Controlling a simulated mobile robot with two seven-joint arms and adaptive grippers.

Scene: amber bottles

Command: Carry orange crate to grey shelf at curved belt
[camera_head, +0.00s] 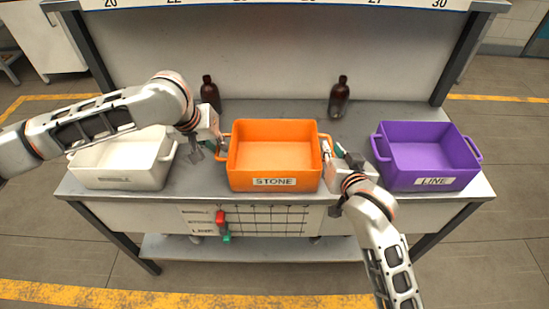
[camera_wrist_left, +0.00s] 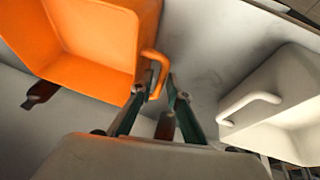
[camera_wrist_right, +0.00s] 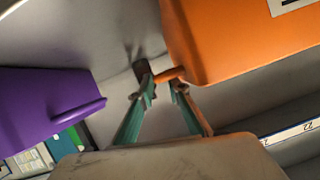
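The orange crate (camera_head: 274,182), labelled STONE, stands empty and upright on the grey bench between a white and a purple crate. My left gripper (camera_head: 209,146) is at its left handle. In the left wrist view the fingers (camera_wrist_left: 160,82) are apart, with the orange handle (camera_wrist_left: 162,58) at their tips. My right gripper (camera_head: 333,152) is at the right handle. In the right wrist view its fingers (camera_wrist_right: 162,86) are apart, with the handle (camera_wrist_right: 170,74) between or just beyond the tips. Which bench or shelf is the one at the curved belt cannot be told.
The white crate (camera_head: 118,179) is close on the left, under my left arm. The purple crate (camera_head: 424,181), labelled LINE, stands on the right. Two amber bottles (camera_head: 210,95) (camera_head: 339,98) stand behind the orange crate. A numbered strip (camera_head: 250,3) runs along the top.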

